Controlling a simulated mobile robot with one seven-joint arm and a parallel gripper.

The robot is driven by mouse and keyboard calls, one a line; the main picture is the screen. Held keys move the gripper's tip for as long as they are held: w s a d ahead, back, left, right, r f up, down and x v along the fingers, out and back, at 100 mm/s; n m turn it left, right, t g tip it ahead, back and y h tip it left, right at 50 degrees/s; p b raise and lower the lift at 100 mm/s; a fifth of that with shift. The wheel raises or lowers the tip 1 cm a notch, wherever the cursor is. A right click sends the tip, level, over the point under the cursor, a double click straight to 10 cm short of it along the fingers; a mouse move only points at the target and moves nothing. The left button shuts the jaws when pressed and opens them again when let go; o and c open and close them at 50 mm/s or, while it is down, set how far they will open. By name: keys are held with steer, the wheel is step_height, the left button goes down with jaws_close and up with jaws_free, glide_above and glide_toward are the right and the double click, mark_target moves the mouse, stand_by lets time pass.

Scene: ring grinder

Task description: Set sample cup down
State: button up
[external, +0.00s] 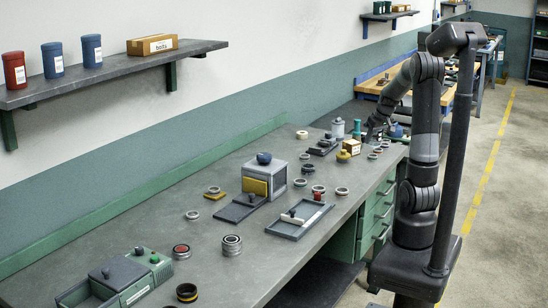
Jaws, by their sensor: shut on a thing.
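My gripper (371,135) is at the far end of the grey workbench (160,225), low over or close to its top. It is dark and small in the external view, and its fingers are hard to make out. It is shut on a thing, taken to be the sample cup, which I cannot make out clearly. I cannot tell whether that cup touches the bench. A teal upright item (357,129) stands just left of my gripper, and a grey canister (338,127) stands further left.
Near the gripper are a small cardboard box (352,146), a yellow item (343,156) and several rings. A grey box with a yellow panel (256,187), a shallow tray (285,228) and a green machine (125,272) stand nearer.

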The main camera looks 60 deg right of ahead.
steer(key=w+d+n+y, duration=0.1)
steer(key=w+d+n, duration=0.2)
steer(key=w, duration=1.5)
steer(key=w+d+n+y, duration=0.1)
steer(key=w+d+n, duration=0.2)
steer(key=w, duration=1.5)
steer(key=shift+t, duration=0.4)
steer(key=w+a+f, duration=0.2)
steer(key=w, duration=0.1)
steer(key=w+a+f, duration=0.2)
steer(key=w+f, duration=0.1)
steer(key=w+a+f, duration=0.3)
steer(key=shift+w, duration=0.1)
steer(key=shift+a+f, duration=0.1)
steer(key=shift+f, duration=1.8)
steer(key=shift+f, duration=0.1)
steer(key=o, duration=0.9)
steer(key=shift+o, duration=0.2)
